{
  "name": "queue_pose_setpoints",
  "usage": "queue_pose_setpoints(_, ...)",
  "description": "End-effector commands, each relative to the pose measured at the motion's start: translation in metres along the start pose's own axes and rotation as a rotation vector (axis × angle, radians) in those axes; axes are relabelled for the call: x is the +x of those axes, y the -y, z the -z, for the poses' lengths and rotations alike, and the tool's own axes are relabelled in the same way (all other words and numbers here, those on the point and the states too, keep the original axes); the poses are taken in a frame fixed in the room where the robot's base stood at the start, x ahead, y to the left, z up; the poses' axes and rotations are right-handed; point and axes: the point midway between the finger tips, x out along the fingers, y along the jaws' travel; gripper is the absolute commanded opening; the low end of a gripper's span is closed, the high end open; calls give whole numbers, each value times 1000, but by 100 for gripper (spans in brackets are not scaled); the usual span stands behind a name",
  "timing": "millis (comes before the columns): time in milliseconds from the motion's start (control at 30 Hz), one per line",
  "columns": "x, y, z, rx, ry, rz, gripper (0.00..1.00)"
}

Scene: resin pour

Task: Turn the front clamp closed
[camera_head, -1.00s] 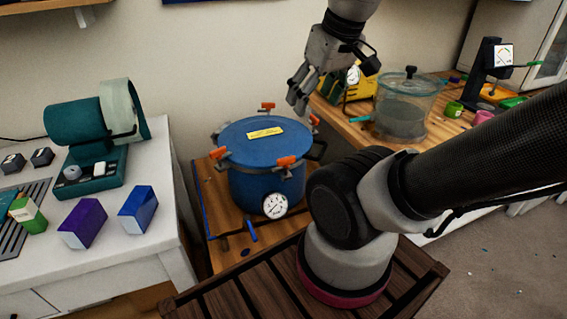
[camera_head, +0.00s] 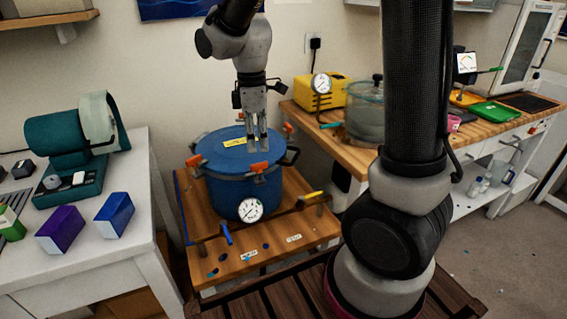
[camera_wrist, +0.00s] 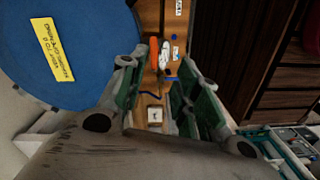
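The blue pressure pot (camera_head: 222,165) stands on a low wooden table, its lid (camera_head: 215,150) bearing a yellow label. The front clamp (camera_head: 259,168) has an orange handle at the lid's near edge, above the round pressure gauge (camera_head: 250,209); I cannot tell how far it is turned. In the wrist view the orange handle (camera_wrist: 153,52) shows between my fingers, beyond their tips, beside the lid. My gripper (camera_head: 258,148) points down just above the front clamp, fingers apart and empty. Other orange clamps sit at the left (camera_head: 194,160) and right (camera_head: 288,127) of the rim.
A yellow-handled valve (camera_head: 311,195) and a blue-handled valve (camera_head: 226,234) are at the low table (camera_head: 290,255) in front of the pot. A clear chamber (camera_head: 365,110) and a yellow pump (camera_head: 318,92) stand on the right bench. A white table (camera_head: 120,250) flanks the left.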

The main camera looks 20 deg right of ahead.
Motion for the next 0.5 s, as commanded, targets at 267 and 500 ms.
queue_pose_setpoints(267,-4,-8,6,-278,-18,-31,32)
queue_pose_setpoints(500,29,-8,6,-291,-15,-27,32)
